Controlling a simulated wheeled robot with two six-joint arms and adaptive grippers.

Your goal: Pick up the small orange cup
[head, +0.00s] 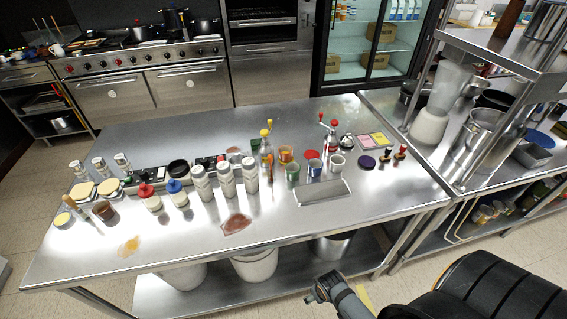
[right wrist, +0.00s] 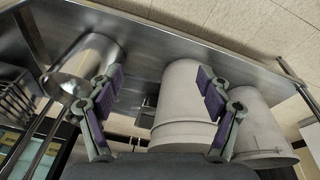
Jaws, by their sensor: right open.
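The small orange cup (head: 285,154) stands upright on the steel table, in the back row of cups right of the yellow-handled bottle. It does not show in the right wrist view. My right gripper (head: 316,290) is low in front of the table's near edge, well away from the cup. In the right wrist view my right gripper (right wrist: 158,85) is open, with purple pads and nothing held between its fingers. My left gripper is not in view.
A steel tray (head: 324,193) lies nearer. White buckets (head: 255,264) stand on the lower shelf. The table's front right is clear.

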